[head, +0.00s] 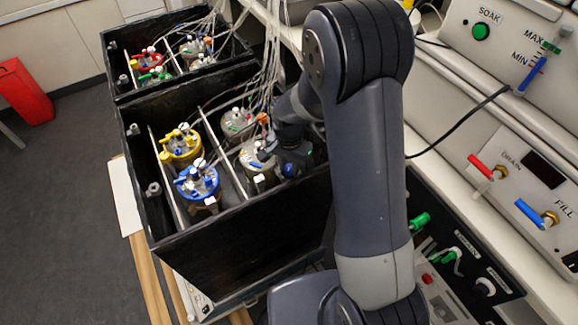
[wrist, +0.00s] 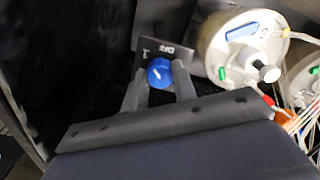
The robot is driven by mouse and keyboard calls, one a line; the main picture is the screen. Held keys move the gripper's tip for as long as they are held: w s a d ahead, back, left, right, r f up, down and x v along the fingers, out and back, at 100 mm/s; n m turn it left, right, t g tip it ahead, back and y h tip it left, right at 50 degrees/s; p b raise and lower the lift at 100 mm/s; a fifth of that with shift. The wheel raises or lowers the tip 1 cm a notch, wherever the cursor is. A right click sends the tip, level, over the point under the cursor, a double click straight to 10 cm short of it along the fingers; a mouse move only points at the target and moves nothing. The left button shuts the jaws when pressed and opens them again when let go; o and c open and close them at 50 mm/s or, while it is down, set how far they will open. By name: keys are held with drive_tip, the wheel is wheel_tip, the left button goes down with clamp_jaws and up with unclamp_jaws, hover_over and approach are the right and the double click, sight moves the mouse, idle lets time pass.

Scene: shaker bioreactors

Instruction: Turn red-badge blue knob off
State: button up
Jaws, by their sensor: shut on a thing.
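The blue knob (wrist: 159,72) sits on a dark plate (wrist: 150,47) with small white lettering, too small to read surely. A short white mark shows on the knob's face. My gripper (wrist: 160,88) has one grey finger on each side of the knob and is shut on it. In the head view the knob (head: 290,170) shows at the right inner end of the near black box, beside my gripper (head: 292,150), which is partly hidden by my arm. I cannot make out a red badge by the knob.
The near black box (head: 240,235) holds several vessels, including a yellow-topped one (head: 181,145) and a blue-topped one (head: 199,182). A pale vessel lid (wrist: 240,35) is close right of the knob. Tubes hang from above. A second box (head: 115,60) stands behind.

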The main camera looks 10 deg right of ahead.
sight(289, 167)
drive_tip(key=m+b, duration=0.1)
drive_tip(key=m, duration=0.3)
drive_tip(key=shift+m, duration=0.3)
drive_tip(key=m, duration=0.4)
drive_tip(key=shift+m, duration=0.3)
drive_tip(key=o, duration=1)
drive_tip(key=shift+r, duration=0.1)
wheel_tip(289, 167, up, 11)
drive_tip(key=shift+f, duration=0.2)
